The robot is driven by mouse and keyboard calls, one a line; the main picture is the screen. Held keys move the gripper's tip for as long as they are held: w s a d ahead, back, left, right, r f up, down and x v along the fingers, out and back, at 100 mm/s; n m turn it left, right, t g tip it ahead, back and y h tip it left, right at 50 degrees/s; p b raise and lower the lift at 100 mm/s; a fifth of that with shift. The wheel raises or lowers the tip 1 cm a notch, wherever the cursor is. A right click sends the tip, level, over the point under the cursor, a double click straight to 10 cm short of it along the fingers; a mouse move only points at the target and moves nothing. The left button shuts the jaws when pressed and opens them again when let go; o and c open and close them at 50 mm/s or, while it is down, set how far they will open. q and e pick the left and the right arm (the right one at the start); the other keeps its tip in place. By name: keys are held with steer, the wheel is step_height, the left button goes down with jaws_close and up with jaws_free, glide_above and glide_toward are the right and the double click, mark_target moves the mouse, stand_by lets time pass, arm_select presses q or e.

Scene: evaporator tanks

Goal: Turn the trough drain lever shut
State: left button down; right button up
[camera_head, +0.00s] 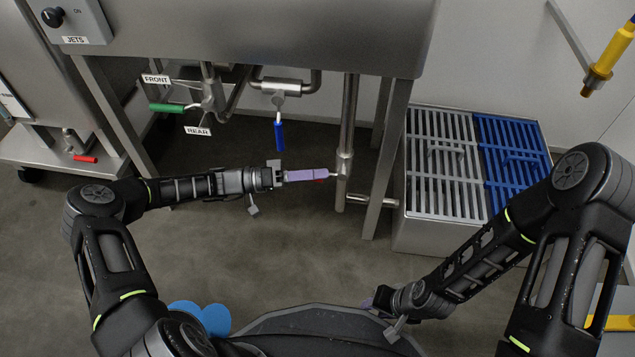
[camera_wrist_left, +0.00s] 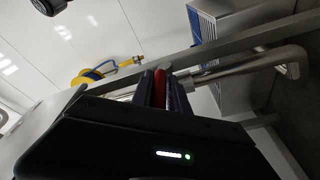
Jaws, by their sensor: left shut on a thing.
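The trough drain lever has a red handle (camera_head: 320,180) and sits on the vertical steel pipe (camera_head: 348,120) under the trough (camera_head: 270,45). The handle points left from the pipe, about level. My left gripper (camera_head: 312,175), with purple fingers, reaches in from the left and is shut on the handle, hiding most of it. In the left wrist view the red handle (camera_wrist_left: 160,88) shows between the dark fingers. My right gripper (camera_head: 370,302) is low in the head view, apart from the lever; its fingers are mostly hidden.
A green lever (camera_head: 166,107) and a hanging blue lever (camera_head: 279,136) are on pipes left of the drain pipe. A trough leg (camera_head: 388,160) and a grated box (camera_head: 445,225) stand to its right. Another red lever (camera_head: 85,158) is far left. The floor below the gripper is clear.

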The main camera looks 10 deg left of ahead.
arm_select(q)
steer(key=shift+s+d+f+h, duration=0.1)
steer(key=shift+d+f+h, duration=0.05)
steer(key=shift+h, duration=0.15)
steer(key=shift+r, duration=0.2)
arm_select(e)
steer(key=shift+w+f, duration=0.15)
steer(key=shift+f, duration=0.35)
arm_select(q)
steer(key=c, duration=1.4)
jaws_free()
steer(key=shift+o, duration=0.2)
steer(key=shift+f, duration=0.1)
steer(key=shift+a, duration=0.75)
steer(key=p+v, duration=0.1)
steer(key=v, duration=0.5)
steer(key=shift+a, duration=0.2)
arm_select(e)
steer(key=shift+r, duration=0.75)
